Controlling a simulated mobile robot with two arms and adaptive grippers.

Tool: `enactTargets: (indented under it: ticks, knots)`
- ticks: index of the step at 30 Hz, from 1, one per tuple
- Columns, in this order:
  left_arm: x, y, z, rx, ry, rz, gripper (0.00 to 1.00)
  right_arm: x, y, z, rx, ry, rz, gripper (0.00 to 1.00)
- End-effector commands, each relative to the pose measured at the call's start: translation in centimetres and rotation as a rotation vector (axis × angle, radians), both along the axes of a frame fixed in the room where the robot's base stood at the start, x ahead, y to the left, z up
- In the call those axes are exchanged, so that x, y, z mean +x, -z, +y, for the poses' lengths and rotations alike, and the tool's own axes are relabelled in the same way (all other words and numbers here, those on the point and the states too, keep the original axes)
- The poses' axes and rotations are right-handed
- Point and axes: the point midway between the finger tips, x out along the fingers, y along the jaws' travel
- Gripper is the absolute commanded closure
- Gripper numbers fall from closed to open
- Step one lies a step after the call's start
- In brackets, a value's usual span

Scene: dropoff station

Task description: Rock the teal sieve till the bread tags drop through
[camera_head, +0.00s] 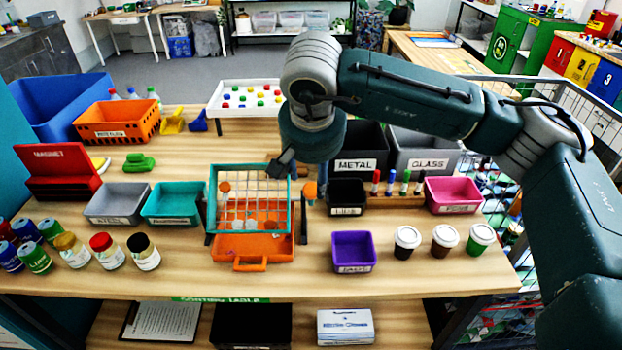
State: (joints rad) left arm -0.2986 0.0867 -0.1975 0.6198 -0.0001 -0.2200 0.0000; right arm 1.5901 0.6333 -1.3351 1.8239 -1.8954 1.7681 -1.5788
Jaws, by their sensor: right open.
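The teal sieve (211,198) is a rectangular frame with a pale wire grid, held between two dark posts above an orange tray (265,266) on the table. A few small whitish and orange pieces (237,225) show at the grid's near side; I cannot tell if they are bread tags, or whether they lie on the grid or below it. An orange knob (310,189) is at the sieve's right side. My right gripper (284,172) is open at the sieve's far right corner, partly hidden by its wrist; contact is unclear. My left gripper is not in view.
Grey (118,217) and teal (171,219) bins stand left of the sieve. A black bin (347,211), purple bin (354,267) and several lidded cups (445,255) stand right. Jars and cans (104,264) crowd the front left. The front table strip is clear.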

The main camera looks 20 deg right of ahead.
Motion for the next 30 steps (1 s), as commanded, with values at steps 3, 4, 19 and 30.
enactTargets:
  ticks: [3, 4, 19, 30]
  knots:
    - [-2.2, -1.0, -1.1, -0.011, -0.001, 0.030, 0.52, 0.8, 2.0, -0.3, 0.000, 0.000, 0.005, 0.52]
    - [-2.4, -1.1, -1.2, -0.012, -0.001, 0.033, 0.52, 1.0, 2.5, -0.4, -0.001, 0.000, 0.005, 0.52]
    - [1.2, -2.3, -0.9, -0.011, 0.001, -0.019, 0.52, 2.5, 6.1, -0.8, 0.000, -0.002, 0.000, 0.52]
    - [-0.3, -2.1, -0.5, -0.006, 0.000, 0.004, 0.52, 2.4, 6.0, -0.7, 0.001, -0.003, -0.001, 1.00]
